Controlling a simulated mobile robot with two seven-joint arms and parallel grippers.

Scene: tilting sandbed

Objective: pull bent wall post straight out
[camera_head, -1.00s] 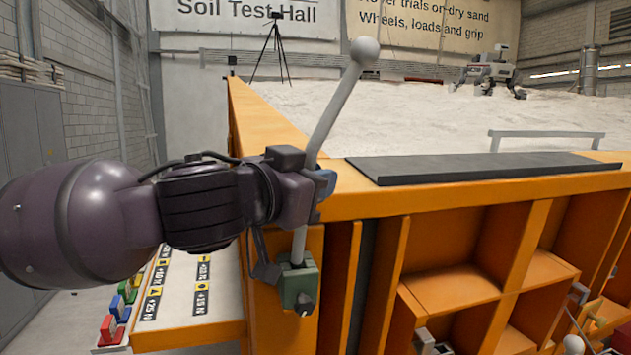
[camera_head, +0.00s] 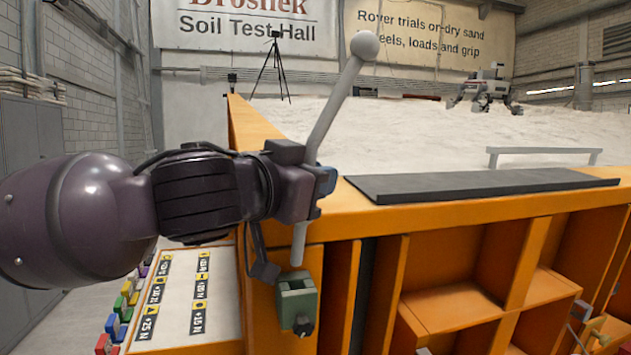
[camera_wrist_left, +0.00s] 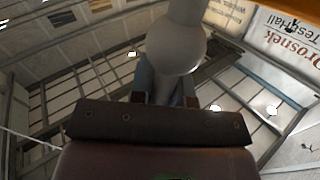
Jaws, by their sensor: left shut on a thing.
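The wall post (camera_head: 335,115) is a pale grey rod with a ball top, bent so that its upper part leans right. My left gripper (camera_head: 318,185) is shut on it around the bend, by the orange frame's near left corner. Below, the green socket (camera_head: 297,300) is fixed to the frame's front face. The post's lower end is just above the socket's top; whether its tip is fully clear I cannot tell. In the left wrist view the ball and rod (camera_wrist_left: 178,45) rise from between the fingers. My right gripper is not in view.
A dark flat strip (camera_head: 480,184) lies on the orange frame's top edge (camera_head: 420,206). Open orange compartments (camera_head: 470,255) are at right. A labelled white board (camera_head: 190,295) with coloured blocks (camera_head: 122,315) is at lower left. A rover (camera_head: 487,90) stands on the sand behind. Air above the post is free.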

